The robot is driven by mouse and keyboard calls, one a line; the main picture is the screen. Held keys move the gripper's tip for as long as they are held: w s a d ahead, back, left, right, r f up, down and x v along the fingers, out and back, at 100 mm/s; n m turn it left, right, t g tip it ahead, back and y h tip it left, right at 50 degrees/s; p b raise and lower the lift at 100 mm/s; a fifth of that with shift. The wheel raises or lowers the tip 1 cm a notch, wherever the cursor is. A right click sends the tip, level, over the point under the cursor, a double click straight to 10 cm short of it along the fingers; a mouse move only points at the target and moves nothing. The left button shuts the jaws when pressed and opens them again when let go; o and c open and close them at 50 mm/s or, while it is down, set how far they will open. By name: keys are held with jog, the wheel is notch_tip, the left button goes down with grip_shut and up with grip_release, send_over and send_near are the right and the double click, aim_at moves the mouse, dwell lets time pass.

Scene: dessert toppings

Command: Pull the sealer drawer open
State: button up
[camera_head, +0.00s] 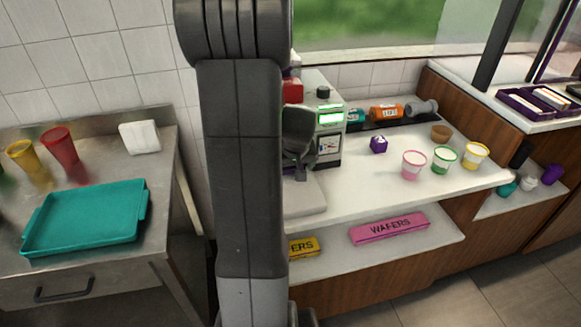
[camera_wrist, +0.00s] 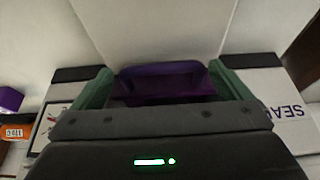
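The sealer (camera_head: 328,140) is a pale machine with a green-lit display, standing on the white counter just right of my arm, which hides part of it. In the wrist view, a pale panel bears partly cut-off purple lettering, "SEA" (camera_wrist: 288,110). In the head view my dark wrist is beside the sealer's front left, and the fingertips are hidden.
An orange jar (camera_head: 386,112) lies behind. A pink wafers box (camera_head: 389,227) is on the lower shelf. A teal tray (camera_head: 85,218) is on the left counter.

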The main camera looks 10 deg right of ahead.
jog(key=c, duration=0.9)
jog(key=s+b, duration=0.1)
jog(key=s, duration=0.4)
jog(key=s+b, duration=0.1)
jog(key=s, duration=0.4)
jog(key=s+b, duration=0.2)
jog(key=s, duration=0.4)
jog(key=shift+d, duration=0.25)
jog(key=o, duration=1.1)
jog(key=shift+d, duration=0.1)
jog(key=shift+s+r, duration=0.1)
jog(key=shift+r, duration=0.05)
jog(key=p+v, duration=0.1)
jog(key=v, duration=1.2)
jog(key=shift+r, duration=0.25)
jog(key=shift+f, duration=0.1)
jog(key=b+x, duration=0.1)
jog(key=x, duration=1.2)
jog(key=shift+f, duration=0.3)
